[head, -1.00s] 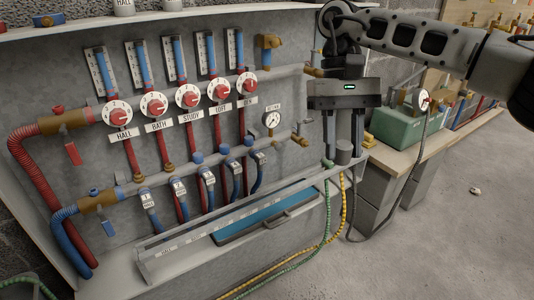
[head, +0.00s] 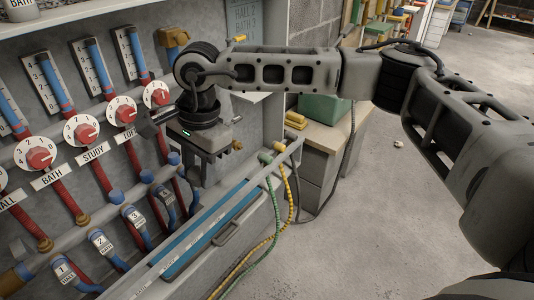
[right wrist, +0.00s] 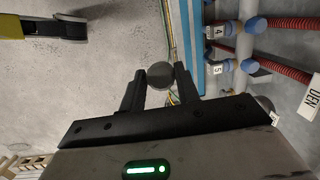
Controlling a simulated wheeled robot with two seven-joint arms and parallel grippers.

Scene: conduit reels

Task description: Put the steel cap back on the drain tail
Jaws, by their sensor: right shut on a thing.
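My right gripper (head: 197,176) is in front of the right part of the pipe panel, fingers pointing down. In the right wrist view its fingers (right wrist: 160,88) are shut on the steel cap (right wrist: 160,74), a small round grey piece at the fingertips. In the head view I cannot make out the cap clearly against the fingers and pipes. A brass fitting (head: 237,145) shows just right of the gripper; whether it is the drain tail I cannot tell. The gripper and wrist hide the pressure gauge and part of the lower pipe. My left gripper is not in view.
Red-and-white dials (head: 122,111) and numbered blue valves (head: 135,215) crowd the panel left of the gripper. A blue tray (head: 205,232) lies below, behind a grey rail. Green and yellow hoses (head: 276,205) hang at the rail's right end. The floor (head: 370,220) is clear.

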